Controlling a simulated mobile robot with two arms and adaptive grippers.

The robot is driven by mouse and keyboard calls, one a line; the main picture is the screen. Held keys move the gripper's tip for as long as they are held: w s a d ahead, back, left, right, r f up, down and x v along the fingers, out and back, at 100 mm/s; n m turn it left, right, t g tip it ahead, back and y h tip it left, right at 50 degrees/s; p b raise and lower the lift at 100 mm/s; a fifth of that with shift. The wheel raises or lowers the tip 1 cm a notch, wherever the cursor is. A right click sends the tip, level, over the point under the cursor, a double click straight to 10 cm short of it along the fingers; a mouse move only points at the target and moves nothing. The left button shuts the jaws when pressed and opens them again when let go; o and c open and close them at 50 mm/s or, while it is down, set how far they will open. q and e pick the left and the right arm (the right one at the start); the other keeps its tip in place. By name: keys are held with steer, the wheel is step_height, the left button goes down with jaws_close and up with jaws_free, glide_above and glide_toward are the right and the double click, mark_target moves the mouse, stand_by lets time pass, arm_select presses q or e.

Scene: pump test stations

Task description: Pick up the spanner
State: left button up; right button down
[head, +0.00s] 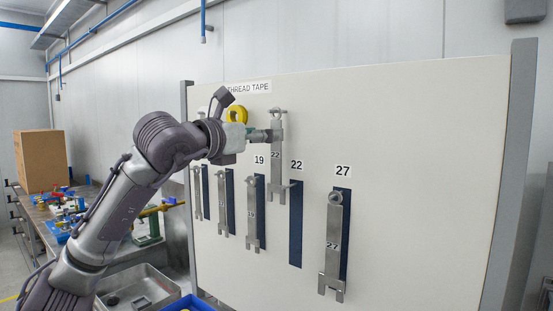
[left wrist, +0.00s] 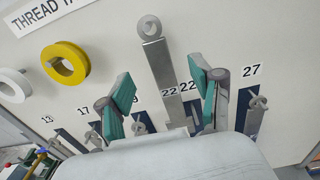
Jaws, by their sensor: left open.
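A grey spanner marked 22 (head: 276,170) is upright at the board, up and left of the bare dark blue strip (head: 296,235) under the label 22. My left gripper (head: 262,134) is at its upper part in the head view. In the left wrist view the spanner (left wrist: 158,65) stands between the two teal-padded fingers of my left gripper (left wrist: 163,98), with gaps on both sides. The jaws are open. The spanner's lower end is hidden in the wrist view. My right gripper is not in view.
More spanners hang on blue strips, including 19 (head: 252,215) and 27 (head: 333,245). A yellow tape roll (head: 237,114) is on the board, close behind my left wrist. A workbench with a cardboard box (head: 42,158) and a metal sink (head: 140,290) lie left.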

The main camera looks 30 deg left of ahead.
mark_target(276, 156)
arm_select(q)
steer(key=w+p, duration=0.2)
steer(key=w, duration=0.1)
steer(key=w+p, duration=0.1)
steer(key=w, duration=0.1)
steer(key=shift+d+f, duration=0.2)
steer(key=shift+d, duration=0.05)
steer(key=shift+c, duration=1.4)
jaws_close()
